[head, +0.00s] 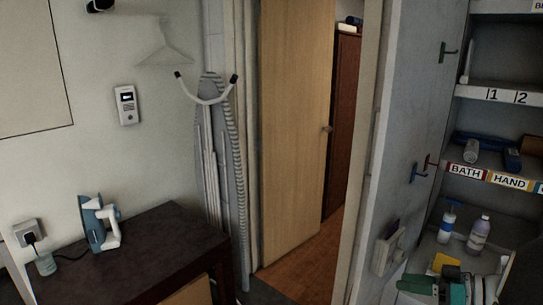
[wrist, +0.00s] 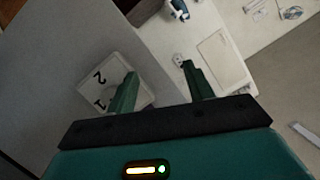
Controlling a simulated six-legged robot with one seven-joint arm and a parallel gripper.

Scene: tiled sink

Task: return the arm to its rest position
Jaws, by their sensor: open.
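In the wrist view my gripper (wrist: 158,72) shows two green fingers standing well apart. Nothing is held between them.
Labelled shelves (head: 503,95) stand at the right, with bottles (head: 479,234) below. A dark table (head: 140,250) at the left bears a blue and white iron (head: 95,223). An ironing board (head: 215,160) leans beside a wooden door (head: 295,130). Floor shows at the doorway.

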